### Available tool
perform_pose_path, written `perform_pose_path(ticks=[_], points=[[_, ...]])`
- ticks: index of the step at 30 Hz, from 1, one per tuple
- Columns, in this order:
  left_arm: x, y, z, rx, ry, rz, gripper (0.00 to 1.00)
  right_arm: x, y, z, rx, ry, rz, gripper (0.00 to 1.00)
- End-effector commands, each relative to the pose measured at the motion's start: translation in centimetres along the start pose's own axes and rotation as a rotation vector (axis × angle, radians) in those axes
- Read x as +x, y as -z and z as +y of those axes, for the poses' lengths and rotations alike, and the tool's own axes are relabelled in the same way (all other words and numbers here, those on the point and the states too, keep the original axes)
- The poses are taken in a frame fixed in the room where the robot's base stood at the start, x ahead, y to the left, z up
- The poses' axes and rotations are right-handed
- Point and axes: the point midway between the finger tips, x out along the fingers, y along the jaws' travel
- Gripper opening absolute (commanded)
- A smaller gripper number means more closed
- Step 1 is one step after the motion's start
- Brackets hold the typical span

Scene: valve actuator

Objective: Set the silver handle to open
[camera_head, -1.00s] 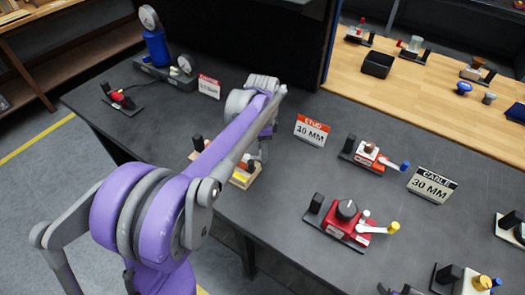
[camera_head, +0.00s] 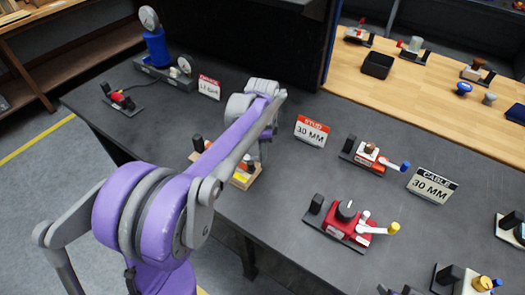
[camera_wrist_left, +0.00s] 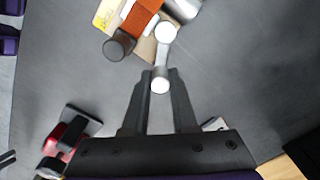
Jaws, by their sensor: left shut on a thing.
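The valve unit (camera_head: 253,178) sits on a light wooden base near the front edge of the dark table, largely hidden by my left arm in the head view. In the left wrist view it shows an orange body (camera_wrist_left: 141,16), a dark round knob (camera_wrist_left: 118,46) and a silver handle (camera_wrist_left: 162,56). The handle has a pale round pivot end and a pale rounded tip. My left gripper (camera_wrist_left: 160,84) is shut on the handle's tip, with one dark finger on each side. In the head view my left gripper (camera_head: 263,152) is small and partly covered. My right gripper is not in view.
A red "STUD 30 MM" sign (camera_head: 311,131) and a "CABLE 30 MM" sign (camera_head: 432,185) stand to the right. Red valve units (camera_head: 348,222) (camera_head: 373,157) with levers stand near them. A blue gauge device (camera_head: 157,48) is at the back left. Bare table lies between the units.

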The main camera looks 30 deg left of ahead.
Motion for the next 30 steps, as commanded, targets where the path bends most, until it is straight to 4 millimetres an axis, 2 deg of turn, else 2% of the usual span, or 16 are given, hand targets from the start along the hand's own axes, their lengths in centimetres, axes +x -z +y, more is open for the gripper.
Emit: perform_pose_path(ticks=[11, 30], points=[[0.0, 0.1, -0.7, -0.137, 0.0, 0.0, 0.0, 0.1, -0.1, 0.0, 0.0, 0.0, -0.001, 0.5], [0.0, -0.6, -3.6, -0.723, 0.0, -0.001, 0.0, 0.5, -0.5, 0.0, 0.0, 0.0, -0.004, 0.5]])
